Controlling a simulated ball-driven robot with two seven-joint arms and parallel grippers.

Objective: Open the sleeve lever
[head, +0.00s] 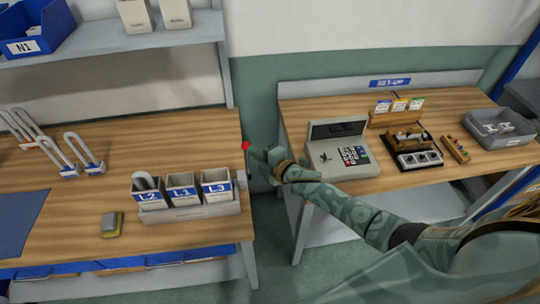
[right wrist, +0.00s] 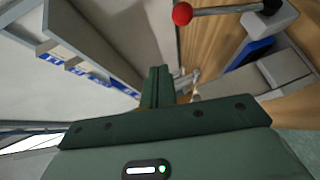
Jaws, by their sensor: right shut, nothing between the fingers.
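The sleeve lever shows its red ball knob (head: 246,146) at the right end of the grey rack in the head view. In the right wrist view its red knob (right wrist: 182,13) sits at the end of a thin metal rod that runs to a pale block (right wrist: 271,18) on the wooden bench. My right gripper (head: 255,157) is just right of the knob in the head view and partly hides the lever. In the right wrist view my right gripper's fingers (right wrist: 158,80) are shut with nothing between them, apart from the knob. My left gripper is not in view.
The grey rack (head: 190,213) holds bins marked L2, L1 and L3 on the left bench. A grey and yellow block (head: 111,225) lies left of it. A gap separates this bench from the set-up bench (head: 290,120), which bears a grey device (head: 340,165) and small fixtures.

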